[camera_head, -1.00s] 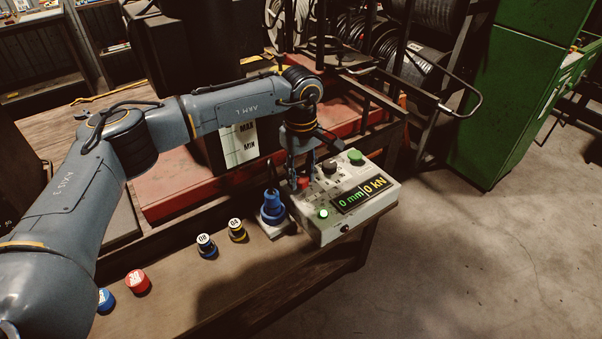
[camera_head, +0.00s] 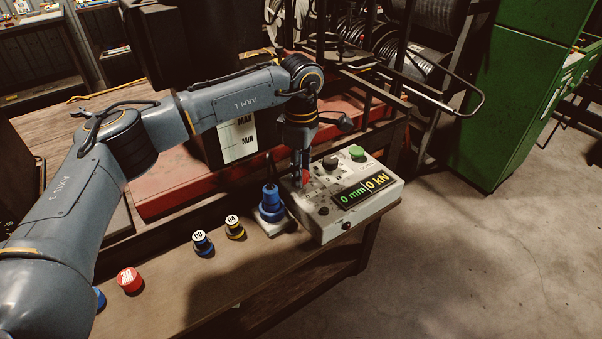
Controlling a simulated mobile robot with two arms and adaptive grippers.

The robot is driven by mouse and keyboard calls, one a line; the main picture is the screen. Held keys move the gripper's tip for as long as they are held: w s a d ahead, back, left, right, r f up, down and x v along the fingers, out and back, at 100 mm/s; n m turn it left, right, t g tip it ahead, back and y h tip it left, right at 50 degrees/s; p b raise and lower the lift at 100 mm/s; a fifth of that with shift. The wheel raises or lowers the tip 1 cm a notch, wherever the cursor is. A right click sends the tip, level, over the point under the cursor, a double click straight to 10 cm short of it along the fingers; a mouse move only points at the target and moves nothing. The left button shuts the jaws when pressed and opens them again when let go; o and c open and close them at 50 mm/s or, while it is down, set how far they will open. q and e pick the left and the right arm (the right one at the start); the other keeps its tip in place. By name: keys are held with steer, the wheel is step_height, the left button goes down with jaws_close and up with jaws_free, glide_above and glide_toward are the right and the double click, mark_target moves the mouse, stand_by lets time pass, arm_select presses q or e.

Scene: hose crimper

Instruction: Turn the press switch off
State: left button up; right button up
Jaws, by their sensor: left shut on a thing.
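The press control box (camera_head: 335,218) is a pale panel with a lit display (camera_head: 362,191) reading 0 mm and 0 kN. My left gripper (camera_head: 303,181) points down at the back left of the box. Its fingers are shut on a small red switch (camera_head: 307,177), which they mostly hide, so I cannot tell its exact position. A round indicator (camera_head: 323,211) at the front left of the panel is dark. A dark knob (camera_head: 330,162) and a green button (camera_head: 357,153) stand at the back of the panel. My right gripper is not in view.
A blue fitting (camera_head: 271,204) stands on a pale base left of the box. Several coloured die caps, including a red one (camera_head: 130,280), sit along the wooden bench (camera_head: 200,290). A green cabinet (camera_head: 520,95) stands at right; floor between is clear.

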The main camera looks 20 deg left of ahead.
arm_select(q)
steer(key=n+b, duration=0.1)
steer(key=n, duration=0.4)
steer(key=shift+f+n+b, duration=0.1)
steer(key=shift+n+b, duration=0.2)
steer(key=n+b, duration=0.1)
steer(key=n, duration=0.4)
steer(key=shift+n, duration=0.3)
steer(key=o, duration=1.2)
steer(key=shift+c, duration=0.2)
step_height(320, 180, up, 12)
